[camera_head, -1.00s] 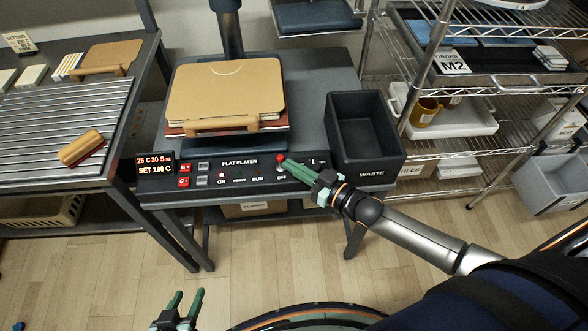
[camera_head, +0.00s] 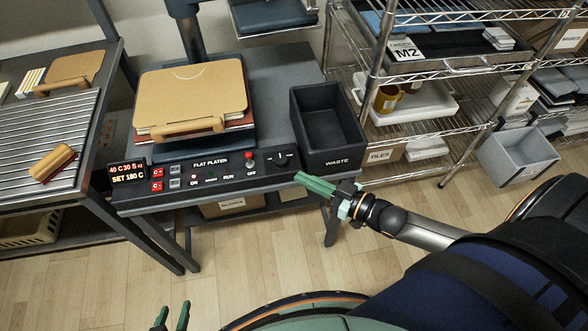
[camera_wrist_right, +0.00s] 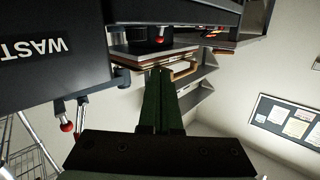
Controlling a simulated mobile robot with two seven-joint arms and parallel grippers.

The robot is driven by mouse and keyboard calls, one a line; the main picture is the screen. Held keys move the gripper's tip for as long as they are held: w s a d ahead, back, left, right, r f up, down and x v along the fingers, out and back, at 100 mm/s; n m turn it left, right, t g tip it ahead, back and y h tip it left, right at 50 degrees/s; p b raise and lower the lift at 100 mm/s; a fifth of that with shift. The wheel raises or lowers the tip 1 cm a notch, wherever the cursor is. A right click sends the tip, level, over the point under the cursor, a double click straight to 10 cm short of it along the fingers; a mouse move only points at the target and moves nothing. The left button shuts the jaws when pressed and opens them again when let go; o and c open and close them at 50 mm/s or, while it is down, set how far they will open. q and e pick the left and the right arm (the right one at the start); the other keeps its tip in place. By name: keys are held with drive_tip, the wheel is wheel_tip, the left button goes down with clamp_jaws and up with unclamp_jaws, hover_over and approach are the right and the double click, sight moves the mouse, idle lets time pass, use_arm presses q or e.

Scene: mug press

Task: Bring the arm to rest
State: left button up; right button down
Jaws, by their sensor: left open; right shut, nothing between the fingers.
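My right gripper (camera_head: 316,185) is shut and empty, its green fingers held together in the air in front of the press panel's right end, below the waste bin. It is apart from the red OFF button (camera_head: 249,156). In the right wrist view the shut fingers (camera_wrist_right: 161,78) point toward the press. My left gripper (camera_head: 172,314) is open and empty at the bottom edge of the head view, over the floor. The flat platen press panel (camera_head: 210,172) shows a lit display (camera_head: 128,173) reading 40 C and SET 180 C.
A tan board stack (camera_head: 193,97) with a handle lies on the press. The waste bin (camera_head: 329,162) stands right of it. A wire shelf (camera_head: 455,140) with a mug (camera_head: 388,98) is further right. A ribbed bench (camera_head: 45,130) stands left. Floor in front is clear.

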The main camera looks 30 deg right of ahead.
drive_tip(key=shift+s+d+r, duration=0.1)
drive_tip(key=shift+s+d, duration=0.1)
idle(0.5)
